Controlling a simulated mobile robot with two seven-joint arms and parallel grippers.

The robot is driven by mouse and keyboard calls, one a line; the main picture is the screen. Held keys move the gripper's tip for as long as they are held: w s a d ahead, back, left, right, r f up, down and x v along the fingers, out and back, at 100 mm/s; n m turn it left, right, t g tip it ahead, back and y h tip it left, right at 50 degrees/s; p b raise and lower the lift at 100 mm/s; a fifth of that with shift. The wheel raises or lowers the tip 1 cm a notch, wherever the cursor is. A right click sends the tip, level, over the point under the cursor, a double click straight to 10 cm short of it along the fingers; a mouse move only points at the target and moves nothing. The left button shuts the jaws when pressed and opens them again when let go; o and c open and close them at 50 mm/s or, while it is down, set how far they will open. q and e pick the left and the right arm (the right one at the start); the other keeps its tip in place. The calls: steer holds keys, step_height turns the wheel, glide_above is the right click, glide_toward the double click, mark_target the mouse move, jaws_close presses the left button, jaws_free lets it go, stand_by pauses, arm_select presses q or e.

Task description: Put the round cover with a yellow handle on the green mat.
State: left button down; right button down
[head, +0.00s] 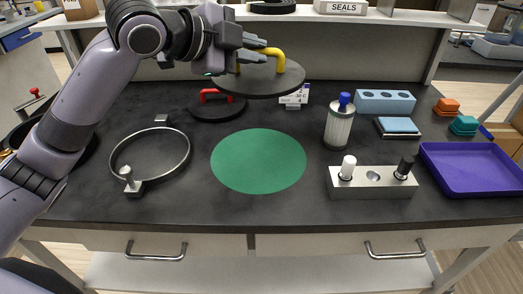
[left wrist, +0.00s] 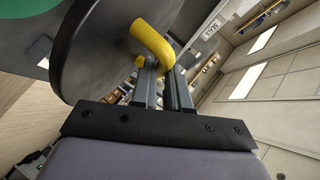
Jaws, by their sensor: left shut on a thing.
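The round dark cover (head: 252,82) with a yellow handle (head: 274,57) is held in the air above the back of the bench. My left gripper (head: 262,50) is shut on the yellow handle. In the left wrist view, the fingers (left wrist: 166,82) are on the yellow handle (left wrist: 152,42), and the cover's dark disc (left wrist: 95,45) is tilted in that picture. The green mat (head: 258,160) lies flat and bare in the middle of the bench, in front of and below the cover. My right gripper is in neither view.
A dark round cover with a red handle (head: 215,96) lies behind the mat. A metal ring (head: 187,160) lies left of it. A blue-capped cylinder (head: 339,125), a metal block with knobs (head: 370,188) and a purple tray (head: 480,173) stand to the right. A shelf (head: 400,17) runs along the back.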

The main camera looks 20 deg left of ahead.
arm_select(q)
step_height(320, 180, down, 19)
steer(key=shift+b, duration=0.75)
steer(key=shift+f, duration=0.1)
steer(key=c, duration=1.1)
jaws_free()
steer(key=shift+f, duration=0.1)
steer(key=shift+r, duration=0.25)
steer(key=v, duration=1.2)
steer(key=shift+b, duration=0.3)
steer(key=shift+f, duration=0.15)
